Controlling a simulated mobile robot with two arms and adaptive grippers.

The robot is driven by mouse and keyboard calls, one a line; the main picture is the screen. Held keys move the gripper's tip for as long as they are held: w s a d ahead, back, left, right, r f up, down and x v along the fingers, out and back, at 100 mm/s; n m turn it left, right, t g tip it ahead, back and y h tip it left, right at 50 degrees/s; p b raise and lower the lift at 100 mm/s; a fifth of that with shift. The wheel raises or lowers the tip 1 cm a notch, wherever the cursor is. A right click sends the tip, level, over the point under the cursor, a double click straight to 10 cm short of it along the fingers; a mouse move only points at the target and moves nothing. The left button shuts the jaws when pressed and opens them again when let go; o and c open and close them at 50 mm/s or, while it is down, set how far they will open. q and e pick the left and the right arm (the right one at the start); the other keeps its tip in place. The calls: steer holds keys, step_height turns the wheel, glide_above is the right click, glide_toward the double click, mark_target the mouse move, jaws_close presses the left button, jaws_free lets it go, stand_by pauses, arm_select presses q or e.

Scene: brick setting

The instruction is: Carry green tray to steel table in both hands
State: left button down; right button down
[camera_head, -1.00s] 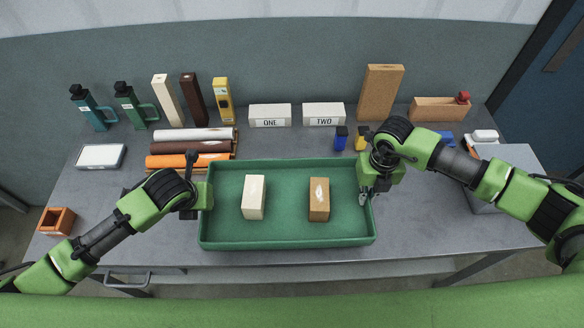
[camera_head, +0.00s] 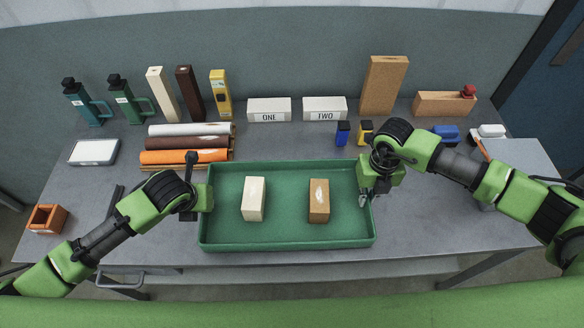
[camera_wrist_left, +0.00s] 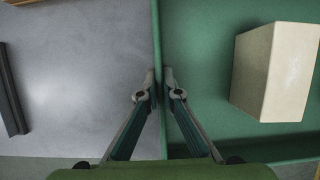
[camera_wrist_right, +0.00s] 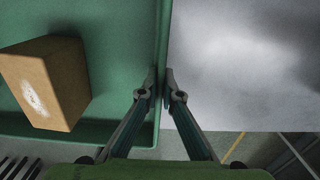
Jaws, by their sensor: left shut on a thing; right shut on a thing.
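The green tray (camera_head: 285,241) is in front of me over the grey metal-looking table (camera_head: 420,225), near its front edge. Whether its bottom touches the table I cannot tell. A cream block (camera_head: 254,199) and a brown block (camera_head: 319,200) stand apart inside it. My left gripper (camera_head: 203,197) is shut on the tray's left wall; the left wrist view shows the fingers (camera_wrist_left: 157,87) either side of it. My right gripper (camera_head: 367,194) is shut on the right wall, and its fingers (camera_wrist_right: 160,90) straddle that wall in the right wrist view.
Rolls (camera_head: 186,143) lie just behind the tray's left part. Small blue (camera_head: 342,134) and yellow (camera_head: 365,132) bottles stand behind its right part. White blocks, bottles and a tall brown block (camera_head: 384,86) line the back. An orange box (camera_head: 47,218) is at the left edge.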

arm_select(q)
steer(key=shift+f+b, duration=0.45)
steer(key=shift+f, duration=0.05)
arm_select(e)
steer(key=shift+f, duration=0.5)
arm_select(q)
steer(key=c, duration=2.6)
jaws_free()
steer(key=shift+f, duration=0.1)
arm_select(e)
steer(key=c, duration=2.6)
jaws_free()
steer(key=shift+f, duration=0.1)
arm_select(q)
steer(key=o, duration=0.4)
steer(key=shift+c, duration=0.2)
arm_select(e)
steer(key=o, duration=0.4)
steer(key=shift+c, duration=0.2)
arm_select(q)
steer(key=shift+s, duration=0.1)
arm_select(e)
steer(key=shift+s, duration=0.1)
